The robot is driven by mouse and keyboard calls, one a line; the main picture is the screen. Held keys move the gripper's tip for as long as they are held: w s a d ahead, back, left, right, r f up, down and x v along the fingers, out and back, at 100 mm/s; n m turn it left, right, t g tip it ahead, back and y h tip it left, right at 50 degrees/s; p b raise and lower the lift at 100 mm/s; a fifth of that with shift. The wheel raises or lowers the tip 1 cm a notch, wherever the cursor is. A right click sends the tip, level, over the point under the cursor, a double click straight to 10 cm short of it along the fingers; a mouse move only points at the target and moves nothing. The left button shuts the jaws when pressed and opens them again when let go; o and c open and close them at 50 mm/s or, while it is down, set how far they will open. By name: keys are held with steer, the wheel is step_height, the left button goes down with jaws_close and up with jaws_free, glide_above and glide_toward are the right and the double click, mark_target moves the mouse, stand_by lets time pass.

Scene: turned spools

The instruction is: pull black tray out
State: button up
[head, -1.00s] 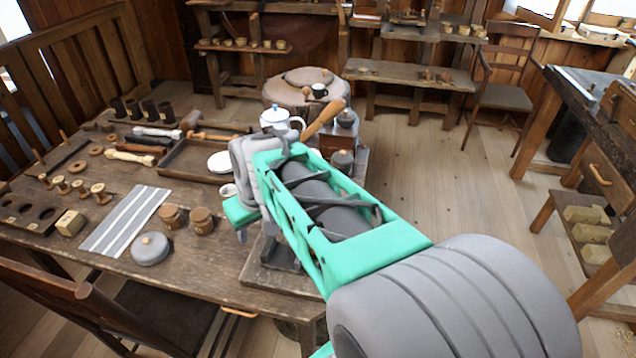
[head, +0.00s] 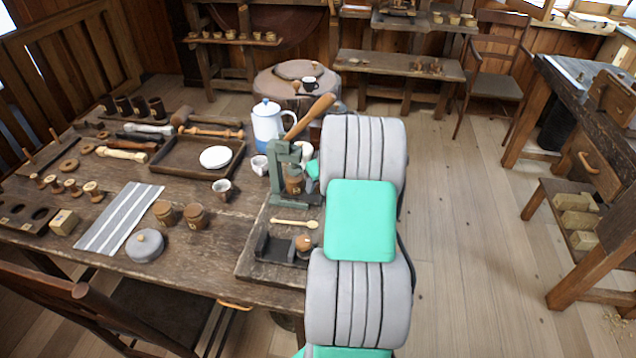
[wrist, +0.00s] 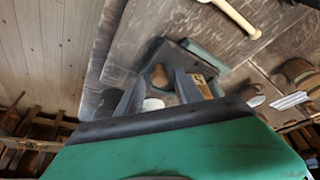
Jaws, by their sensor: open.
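A green lever press (head: 276,172) stands on the wooden board, with a small brown labelled piece (head: 293,185) inside it. In the wrist view, a flat black shape (wrist: 168,56), seemingly the black tray, lies on the board beside a grey-green part of the press (wrist: 203,54). A brown wooden knob (wrist: 158,77) shows at its near side. My gripper (wrist: 160,92) is open, its two dark fingers on either side of the knob; contact is unclear. In the head view my arm hides most of the gripper.
A low dark holder (head: 274,248) with a round wooden knob (head: 304,243) sits at the board's front. A wooden spoon (head: 294,223) lies behind it. A white-and-blue pot (head: 268,124) and cups stand close behind the press. Open floor (head: 455,210) lies right of the table.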

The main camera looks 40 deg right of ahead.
steer(key=shift+c, duration=0.2)
jaws_close()
stand_by(1.1)
